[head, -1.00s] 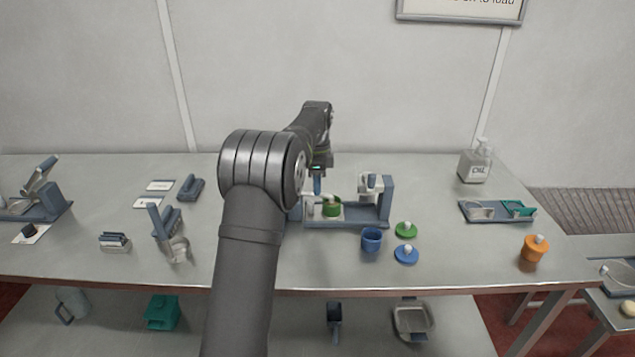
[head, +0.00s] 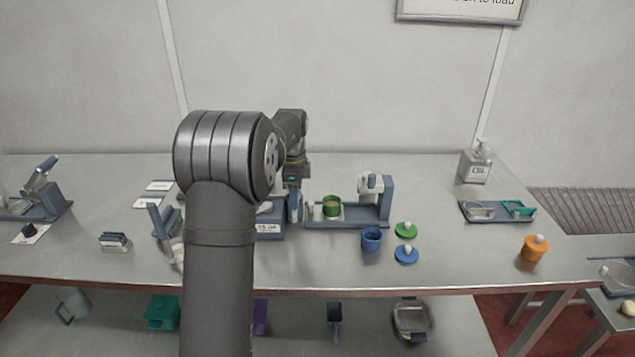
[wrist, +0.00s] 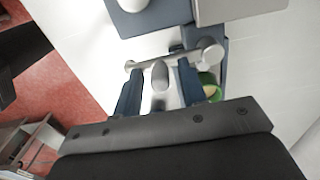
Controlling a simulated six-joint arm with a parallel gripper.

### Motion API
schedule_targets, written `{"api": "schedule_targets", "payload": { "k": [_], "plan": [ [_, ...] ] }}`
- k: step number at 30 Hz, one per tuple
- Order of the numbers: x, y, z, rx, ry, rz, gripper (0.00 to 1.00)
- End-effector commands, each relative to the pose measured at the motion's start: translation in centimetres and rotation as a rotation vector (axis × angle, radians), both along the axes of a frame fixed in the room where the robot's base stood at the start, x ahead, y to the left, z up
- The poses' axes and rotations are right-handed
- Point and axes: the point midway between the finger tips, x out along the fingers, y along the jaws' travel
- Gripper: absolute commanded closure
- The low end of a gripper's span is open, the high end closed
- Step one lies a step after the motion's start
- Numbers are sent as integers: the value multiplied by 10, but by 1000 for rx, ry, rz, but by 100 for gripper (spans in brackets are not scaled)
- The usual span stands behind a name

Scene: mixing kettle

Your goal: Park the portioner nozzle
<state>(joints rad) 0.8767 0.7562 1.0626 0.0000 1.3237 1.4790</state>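In the wrist view, a pale grey bar (wrist: 178,57) with round ends crosses just beyond my fingertips; it looks like the portioner nozzle's arm. A pale rounded knob (wrist: 160,75) stands between my two blue fingers, with gaps on both sides. My gripper (wrist: 158,85) is open; it also shows in the head view (head: 294,206), beside a labelled blue-based unit (head: 270,222) that seems to be the portioner. My arm hides part of this unit. A green pot (head: 332,207) stands to the right of my gripper and shows partly behind the right finger in the wrist view (wrist: 209,86).
The green pot is on a blue stand (head: 350,222) with an upright at its right end. A blue cup (head: 371,239), green lid (head: 406,229) and blue lid (head: 406,254) lie to the right. An orange pot (head: 535,248) is farther right.

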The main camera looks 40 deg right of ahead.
Motion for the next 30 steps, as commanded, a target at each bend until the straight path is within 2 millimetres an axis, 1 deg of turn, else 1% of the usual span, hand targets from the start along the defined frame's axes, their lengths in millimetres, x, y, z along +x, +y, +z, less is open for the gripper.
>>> {"api": "schedule_targets", "payload": {
  "k": [4, 7, 24, 30],
  "plan": [
    [0, 0, 0, 0, 0, 0, 62],
    [0, 0, 5, -1, -1, 0, 62],
    [0, -1, 62, -1, -1, 0, 62],
    [0, 0, 71, -1, -1, 0, 62]
  ]
}}
